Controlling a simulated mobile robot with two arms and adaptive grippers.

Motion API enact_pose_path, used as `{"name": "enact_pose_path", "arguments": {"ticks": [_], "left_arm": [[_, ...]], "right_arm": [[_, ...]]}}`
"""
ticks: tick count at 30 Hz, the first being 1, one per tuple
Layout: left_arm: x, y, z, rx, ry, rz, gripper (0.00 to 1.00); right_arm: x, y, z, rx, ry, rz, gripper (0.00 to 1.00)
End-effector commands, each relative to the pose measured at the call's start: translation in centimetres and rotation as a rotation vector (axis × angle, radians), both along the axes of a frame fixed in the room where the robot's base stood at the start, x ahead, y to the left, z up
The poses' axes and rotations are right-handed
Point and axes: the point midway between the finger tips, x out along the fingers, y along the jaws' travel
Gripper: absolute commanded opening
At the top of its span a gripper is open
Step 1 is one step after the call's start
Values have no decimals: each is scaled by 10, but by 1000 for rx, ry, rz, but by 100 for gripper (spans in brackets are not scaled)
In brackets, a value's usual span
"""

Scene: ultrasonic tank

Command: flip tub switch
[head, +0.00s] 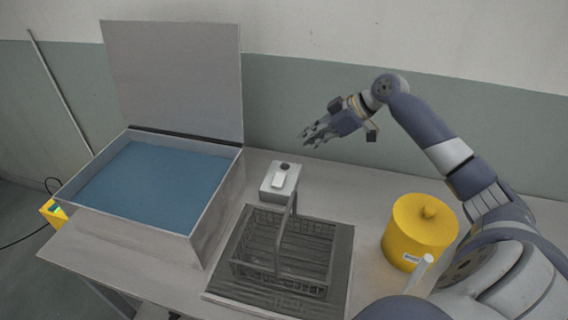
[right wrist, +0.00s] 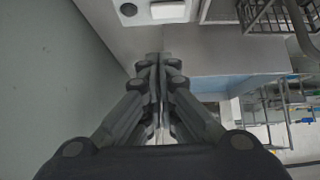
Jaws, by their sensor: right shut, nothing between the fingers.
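The tub (head: 150,232) is an open metal tank of blue liquid with its lid (head: 175,75) raised upright, at the left of the table in the head view. The switch box (head: 270,190) is a small grey block with a white rocker (head: 279,180) and a dark round knob, right of the tub. In the right wrist view the white rocker (right wrist: 168,10) and the dark knob (right wrist: 128,10) show at the top edge. My right gripper (head: 307,139) is shut and empty, above and behind the switch box, apart from it. It also fills the middle of the right wrist view (right wrist: 155,62). My left gripper is not seen.
A dark wire basket (head: 332,245) with a tall handle stands on a ribbed mat (head: 222,285) in front of the switch box. A yellow lidded pot (head: 410,235) stands right, near my right arm. The wall (head: 330,85) is close behind the gripper.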

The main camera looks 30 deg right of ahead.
Motion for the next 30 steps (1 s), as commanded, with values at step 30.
{"name": "enact_pose_path", "arguments": {"ticks": [30], "left_arm": [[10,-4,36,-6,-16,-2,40]], "right_arm": [[54,46,-110,-1,1,0,0]]}}
